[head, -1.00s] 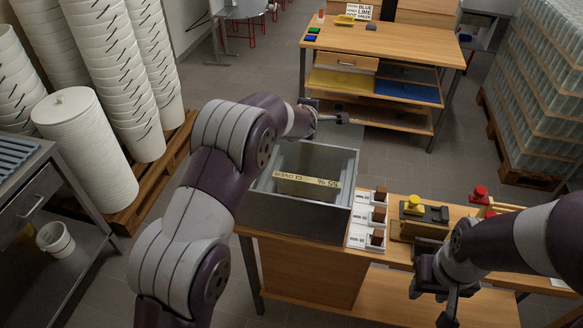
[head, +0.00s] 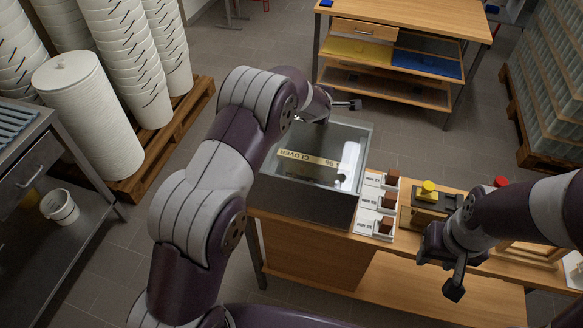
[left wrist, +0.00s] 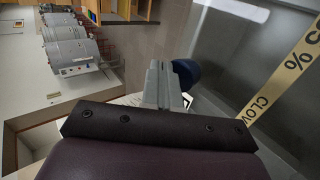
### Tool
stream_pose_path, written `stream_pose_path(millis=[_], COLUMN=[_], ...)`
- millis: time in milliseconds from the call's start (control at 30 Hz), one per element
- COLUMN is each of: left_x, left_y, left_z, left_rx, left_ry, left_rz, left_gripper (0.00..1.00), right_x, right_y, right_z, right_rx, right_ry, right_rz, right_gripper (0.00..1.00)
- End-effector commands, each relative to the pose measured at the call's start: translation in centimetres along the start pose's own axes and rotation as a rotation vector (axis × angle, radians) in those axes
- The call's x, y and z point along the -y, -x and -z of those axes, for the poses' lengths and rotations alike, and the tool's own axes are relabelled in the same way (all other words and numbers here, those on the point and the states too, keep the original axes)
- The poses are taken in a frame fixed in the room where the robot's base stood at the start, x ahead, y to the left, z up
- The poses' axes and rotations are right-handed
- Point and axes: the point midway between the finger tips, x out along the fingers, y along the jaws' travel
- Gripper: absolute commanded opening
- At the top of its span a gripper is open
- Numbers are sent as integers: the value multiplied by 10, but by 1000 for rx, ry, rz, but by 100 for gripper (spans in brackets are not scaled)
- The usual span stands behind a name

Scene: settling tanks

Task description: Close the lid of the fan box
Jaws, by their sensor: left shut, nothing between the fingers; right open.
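The fan box (head: 303,202) is a grey metal box on the wooden bench in the head view. A glossy, see-through-looking grey lid (head: 335,172) appears to lie over its top, with reflections and a cream lettered tape across it. I cannot tell whether it is fully seated. In the left wrist view a grey panel (left wrist: 235,60) with the tape (left wrist: 285,82) fills the right side. My left gripper (head: 354,104) is shut and empty at the box's far edge; its fingers show in the left wrist view (left wrist: 164,84). My right gripper (head: 455,284) is open and empty, in front of the bench at right.
White trays with brown blocks (head: 377,204) stand right of the box, beside a yellow-knobbed device (head: 428,193). A wooden shelf table (head: 400,30) stands behind. Stacked white buckets (head: 125,55) are at left. Floor between the box and shelf table is clear.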

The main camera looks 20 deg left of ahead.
Motion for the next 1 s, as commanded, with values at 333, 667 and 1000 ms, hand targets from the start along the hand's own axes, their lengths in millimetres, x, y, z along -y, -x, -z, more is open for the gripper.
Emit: stream_pose_path(millis=[333,667,1000], left_x=[14,15,-5], left_y=[-11,-11,3], left_z=[0,0,7], left_rx=[0,0,-1], left_ry=[0,-1,1], left_rz=[-3,-1,-3], left_gripper=[0,0,0], right_x=[0,0,0], right_y=[-10,-10,5], right_z=[-1,-1,1], right_rx=[0,0,0], right_ry=[0,0,0], right_rz=[0,0,0], right_gripper=[43,43,43])
